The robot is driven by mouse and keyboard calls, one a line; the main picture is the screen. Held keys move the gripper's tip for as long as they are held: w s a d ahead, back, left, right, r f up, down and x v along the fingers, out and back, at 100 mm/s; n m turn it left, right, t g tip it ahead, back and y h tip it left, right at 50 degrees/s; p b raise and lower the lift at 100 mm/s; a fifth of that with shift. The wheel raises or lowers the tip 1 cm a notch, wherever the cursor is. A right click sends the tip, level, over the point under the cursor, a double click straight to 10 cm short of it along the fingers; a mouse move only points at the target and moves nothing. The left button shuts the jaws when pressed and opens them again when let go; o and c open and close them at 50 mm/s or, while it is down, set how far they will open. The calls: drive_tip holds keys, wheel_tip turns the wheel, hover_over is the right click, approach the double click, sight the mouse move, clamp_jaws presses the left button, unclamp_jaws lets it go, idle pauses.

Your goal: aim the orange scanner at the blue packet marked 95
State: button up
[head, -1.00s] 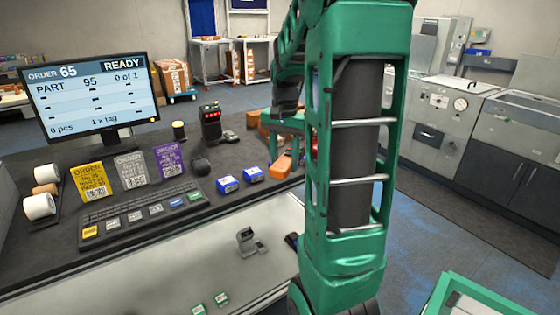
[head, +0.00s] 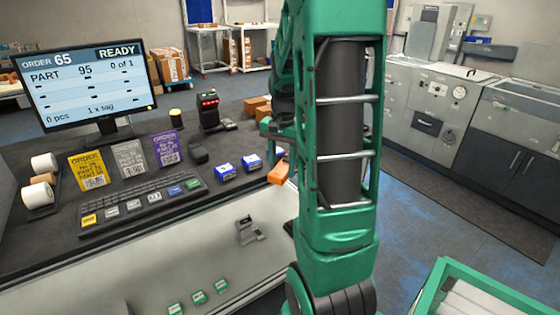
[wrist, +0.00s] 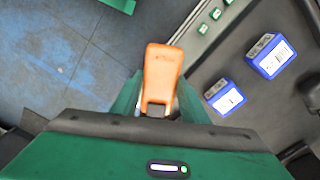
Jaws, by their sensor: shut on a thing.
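The orange scanner (head: 279,171) shows beside my arm in the head view, partly hidden by it. In the wrist view the orange scanner (wrist: 161,68) stands out between the green fingers of my gripper (wrist: 157,96), which is shut on it. Two blue packets with white labels lie on the dark counter, a left one (head: 225,172) and a right one (head: 251,162). In the wrist view they lie to the right of the scanner, one nearer (wrist: 222,97) and one farther (wrist: 271,56). Their numbers are too small to read, so I cannot tell which is 95.
A monitor (head: 86,86) reads order 65, part 95, 0 of 1, ready. A keyboard (head: 140,205), order cards (head: 129,160) and a black device with red lights (head: 208,110) stand on the counter. A grey stand (head: 249,231) and green-topped tags (head: 198,297) are on the lighter front strip.

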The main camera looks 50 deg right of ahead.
sight(282, 167)
drive_tip(key=shift+f, duration=0.15)
wheel_tip(282, 167, up, 12)
idle(0.5)
